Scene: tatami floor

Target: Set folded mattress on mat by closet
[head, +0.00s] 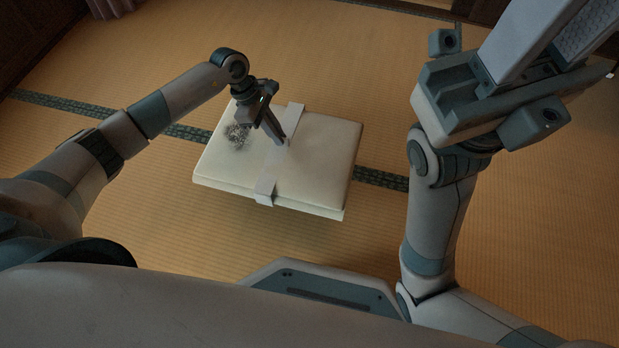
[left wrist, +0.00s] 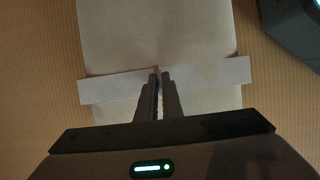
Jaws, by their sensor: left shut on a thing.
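The folded mattress (head: 320,165) is a thick cream slab in the middle of the head view, with a white band (head: 265,185) around it and a dark mottled patch near its left corner. My left gripper (head: 283,141) points down at the band's middle and is shut on it. In the left wrist view the fingers (left wrist: 160,82) close on the band (left wrist: 215,75), with the pale mattress (left wrist: 155,35) beyond. My right gripper (head: 560,45) is raised close to the head camera, its fingers apart and empty; its tips leave the frame. I cannot make out a separate mat or closet.
Tatami floor (head: 330,70) spreads all around, with a dark border strip (head: 380,178) passing behind the mattress. Dark wood panelling (head: 35,35) stands at the upper left, beside a bit of curtain (head: 110,6). The floor beyond the mattress is clear.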

